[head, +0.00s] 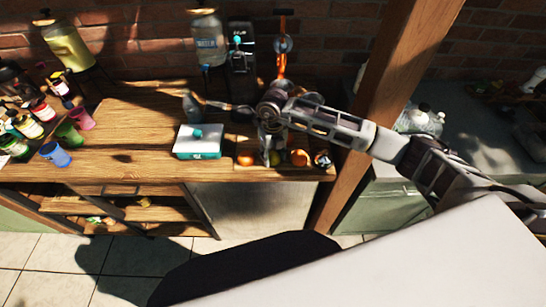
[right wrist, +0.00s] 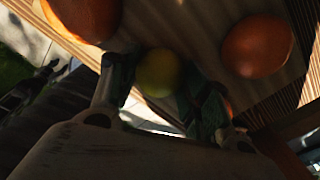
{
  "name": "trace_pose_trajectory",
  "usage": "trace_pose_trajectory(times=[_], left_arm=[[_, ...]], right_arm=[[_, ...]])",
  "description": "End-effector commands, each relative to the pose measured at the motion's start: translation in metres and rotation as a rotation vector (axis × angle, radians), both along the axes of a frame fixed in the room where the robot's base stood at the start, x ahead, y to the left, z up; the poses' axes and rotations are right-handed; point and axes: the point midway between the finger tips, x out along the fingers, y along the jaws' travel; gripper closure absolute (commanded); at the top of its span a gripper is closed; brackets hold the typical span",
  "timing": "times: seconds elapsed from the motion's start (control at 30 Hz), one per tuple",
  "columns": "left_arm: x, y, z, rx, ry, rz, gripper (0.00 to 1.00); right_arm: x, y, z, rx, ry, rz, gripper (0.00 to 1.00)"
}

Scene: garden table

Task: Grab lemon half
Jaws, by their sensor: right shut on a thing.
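The lemon half, a round yellow-green fruit (right wrist: 158,72), sits between the fingers of my right gripper (right wrist: 150,88) in the right wrist view. The gripper is shut on it. In the head view my right gripper (head: 270,150) reaches down at the right end of the wooden counter (head: 130,120). There a bit of the yellow-green fruit (head: 276,158) shows beside the fingers; the rest is hidden. I cannot tell whether it touches the counter. The cut face is not clear. My left gripper is out of view.
Orange fruits (head: 245,160) (head: 299,157) lie close on both sides of my right gripper. A white and teal box (head: 198,142) stands to its left. A wooden post (head: 385,100) rises to the right, close to my arm. Cups (head: 55,153) stand far left.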

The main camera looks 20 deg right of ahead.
Motion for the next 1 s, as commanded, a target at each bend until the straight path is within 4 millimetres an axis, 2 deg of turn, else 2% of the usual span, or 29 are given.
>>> trace_pose_trajectory(times=[0.1, 0.37, 0.53, 0.67, 1.0], left_arm=[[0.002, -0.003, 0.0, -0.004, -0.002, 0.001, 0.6], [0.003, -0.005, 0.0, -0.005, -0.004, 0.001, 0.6], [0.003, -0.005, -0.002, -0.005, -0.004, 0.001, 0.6], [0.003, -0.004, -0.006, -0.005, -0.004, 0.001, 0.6], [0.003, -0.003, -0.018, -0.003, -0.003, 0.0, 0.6]], right_arm=[[0.0, 0.0, 0.0, 0.0, 0.0, 0.0, 0.76], [0.0, 0.0, 0.001, 0.0, -0.001, 0.0, 0.77], [0.001, 0.0, 0.009, 0.0, -0.002, 0.0, 0.77], [0.001, 0.0, 0.021, 0.0, -0.003, 0.0, 0.77], [0.001, 0.0, 0.071, 0.001, -0.004, 0.001, 0.77]])
